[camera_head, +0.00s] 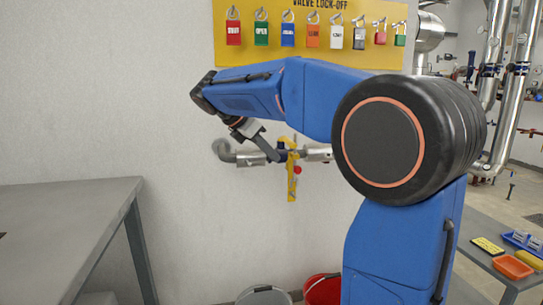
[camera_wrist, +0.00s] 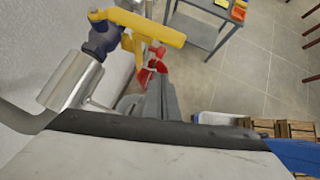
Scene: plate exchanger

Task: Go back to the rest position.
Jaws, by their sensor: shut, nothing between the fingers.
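My gripper (camera_head: 270,152) hangs from the blue arm, pointing down and to the right, beside the wall pipe (camera_head: 243,159) in the head view. In the wrist view its grey fingers (camera_wrist: 161,98) are together and hold nothing. A valve with a yellow handle (camera_head: 291,182) sits on the pipe just right of the fingertips. The yellow handle (camera_wrist: 150,28) shows at the top of the wrist view. A small red item (camera_head: 297,170) is at the handle; in the wrist view the red item (camera_wrist: 151,68) appears close to the fingers. I cannot tell whether they touch.
A yellow lock-off board (camera_head: 300,50) with several coloured padlocks is on the wall above. A grey table (camera_head: 60,215) stands at left. A grey bucket (camera_head: 263,296) and a red bucket (camera_head: 323,290) are below. A side table (camera_head: 480,262) with trays is at right.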

